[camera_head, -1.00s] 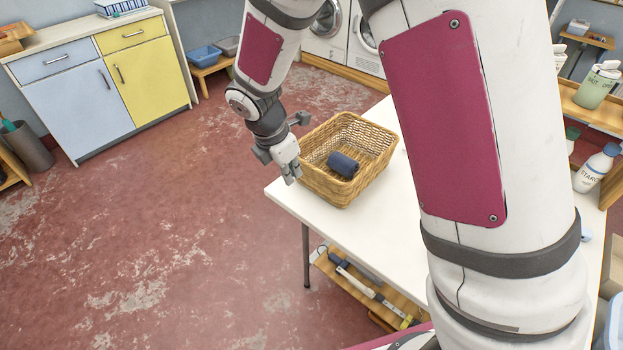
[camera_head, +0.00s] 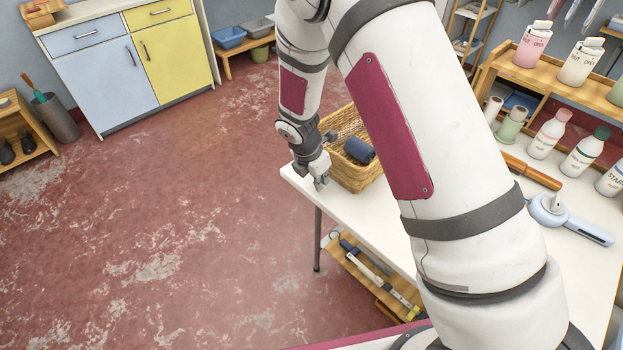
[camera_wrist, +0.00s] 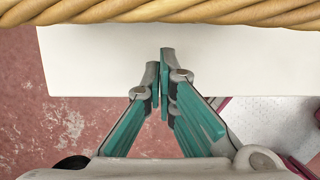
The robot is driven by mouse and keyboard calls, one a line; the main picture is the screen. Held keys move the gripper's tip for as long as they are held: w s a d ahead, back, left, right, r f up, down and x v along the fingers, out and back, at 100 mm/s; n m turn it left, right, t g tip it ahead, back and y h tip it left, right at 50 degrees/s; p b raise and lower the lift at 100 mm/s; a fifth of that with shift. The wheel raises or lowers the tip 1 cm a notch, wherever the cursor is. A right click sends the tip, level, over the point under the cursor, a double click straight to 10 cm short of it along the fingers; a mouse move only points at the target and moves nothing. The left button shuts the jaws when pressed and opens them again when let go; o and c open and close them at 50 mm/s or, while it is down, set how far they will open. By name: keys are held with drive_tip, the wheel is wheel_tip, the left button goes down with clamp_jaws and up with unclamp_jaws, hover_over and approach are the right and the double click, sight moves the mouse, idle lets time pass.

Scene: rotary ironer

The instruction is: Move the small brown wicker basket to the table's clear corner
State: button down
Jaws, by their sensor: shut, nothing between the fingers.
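The brown wicker basket (camera_head: 352,177) stands upright on the white table (camera_head: 400,236), near its far left corner. It holds a dark blue rolled item (camera_head: 359,150). My arm hides its right side in the head view. My gripper (camera_head: 321,185) is shut and empty, just left of the basket at the table's edge. In the wrist view the closed fingertips (camera_wrist: 165,52) point at the white tabletop (camera_wrist: 100,58), and the basket's braided rim (camera_wrist: 160,12) runs across the top of the picture. A gap shows between the fingertips and the rim.
A low shelf (camera_head: 375,280) sits under the table. The red floor (camera_head: 180,220) left of the table is open.

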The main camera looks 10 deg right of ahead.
drive_tip(key=shift+w+d, duration=0.5)
drive_tip(key=shift+d, duration=0.15)
